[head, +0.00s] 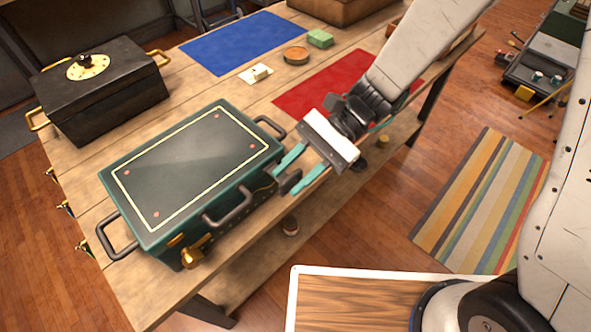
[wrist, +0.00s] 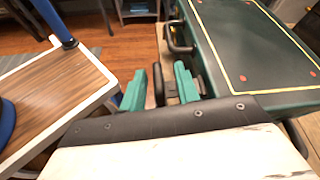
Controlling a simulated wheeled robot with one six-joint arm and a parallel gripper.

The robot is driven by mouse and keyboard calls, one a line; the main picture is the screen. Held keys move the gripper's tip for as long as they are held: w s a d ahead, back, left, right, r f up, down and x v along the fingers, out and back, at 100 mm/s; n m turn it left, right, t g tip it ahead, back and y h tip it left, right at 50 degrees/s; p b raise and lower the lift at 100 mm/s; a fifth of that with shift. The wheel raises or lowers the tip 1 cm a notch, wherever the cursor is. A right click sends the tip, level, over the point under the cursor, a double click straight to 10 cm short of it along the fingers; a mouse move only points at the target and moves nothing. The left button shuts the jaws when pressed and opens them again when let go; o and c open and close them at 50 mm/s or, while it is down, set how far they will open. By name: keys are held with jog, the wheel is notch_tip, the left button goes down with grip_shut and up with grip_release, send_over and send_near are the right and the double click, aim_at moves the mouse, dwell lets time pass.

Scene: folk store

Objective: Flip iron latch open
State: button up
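A dark green chest (head: 190,175) with a flat, yellow-lined lid sits shut on the wooden table. A dark iron latch (head: 289,183) sticks out from its front side near the right end. A brass latch (head: 190,256) sits near the front's left end. My gripper (head: 286,179) is open at the iron latch, with its teal fingers on either side of the latch's dark round end. In the wrist view the round end (wrist: 158,86) shows between the fingers (wrist: 160,88), with a gap to the left finger. Contact with the right finger cannot be told.
A dark handle (head: 230,205) sticks out from the chest's front, left of my gripper. A black chest (head: 100,92) stands behind on the table (head: 205,92). Blue (head: 245,42) and red (head: 325,84) mats lie farther back. Floor shows beyond the table's front edge.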

jog(key=v, duration=0.7)
jog(key=shift+w+d, duration=0.25)
jog(key=shift+d, duration=0.05)
jog(key=shift+r, duration=0.15)
dwell(0.4)
